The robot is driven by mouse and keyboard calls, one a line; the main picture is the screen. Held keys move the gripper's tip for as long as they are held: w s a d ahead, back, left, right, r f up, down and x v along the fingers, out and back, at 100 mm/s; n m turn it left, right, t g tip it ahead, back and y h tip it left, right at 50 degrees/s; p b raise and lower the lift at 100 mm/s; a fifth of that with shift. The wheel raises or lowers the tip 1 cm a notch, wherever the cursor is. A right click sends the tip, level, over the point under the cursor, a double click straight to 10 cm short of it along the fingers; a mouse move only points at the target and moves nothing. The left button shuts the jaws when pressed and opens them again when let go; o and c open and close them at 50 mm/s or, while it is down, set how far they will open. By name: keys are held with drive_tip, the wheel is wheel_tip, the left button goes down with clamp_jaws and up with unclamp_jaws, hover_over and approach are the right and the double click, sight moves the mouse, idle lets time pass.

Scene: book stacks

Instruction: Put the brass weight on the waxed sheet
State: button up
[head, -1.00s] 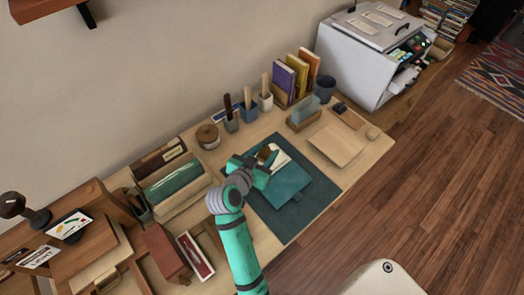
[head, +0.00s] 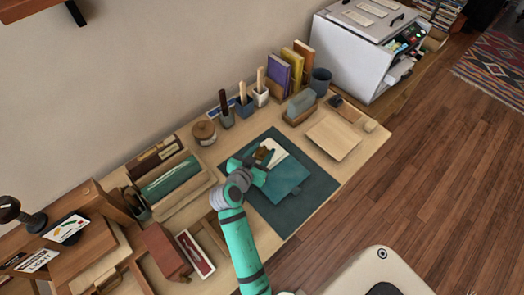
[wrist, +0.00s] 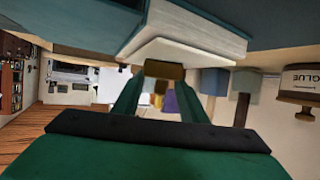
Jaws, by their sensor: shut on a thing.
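The brass weight (head: 264,155) is a small brownish-gold block at the end of my gripper (head: 260,162). In the wrist view my gripper (wrist: 160,92) is shut on the brass weight (wrist: 165,70), between its two green fingers. A pale sheet (head: 278,151), apparently the waxed sheet, lies at the far side of a teal-covered book (head: 287,179). In the wrist view the pale sheet (wrist: 180,52) shows against the book's page block (wrist: 190,25), close by the weight. I cannot tell whether the weight touches the sheet.
The book lies on a dark mat (head: 316,190). A wooden board (head: 333,138) is to the right. Trays and a red box (head: 166,250) stand left.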

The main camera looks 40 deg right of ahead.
drive_tip(key=o, duration=1.4)
drive_tip(key=shift+a+r, duration=0.2)
drive_tip(key=shift+a, duration=0.1)
drive_tip(key=v, duration=1.1)
drive_tip(key=shift+s+a, duration=0.15)
drive_tip(key=shift+s, duration=0.05)
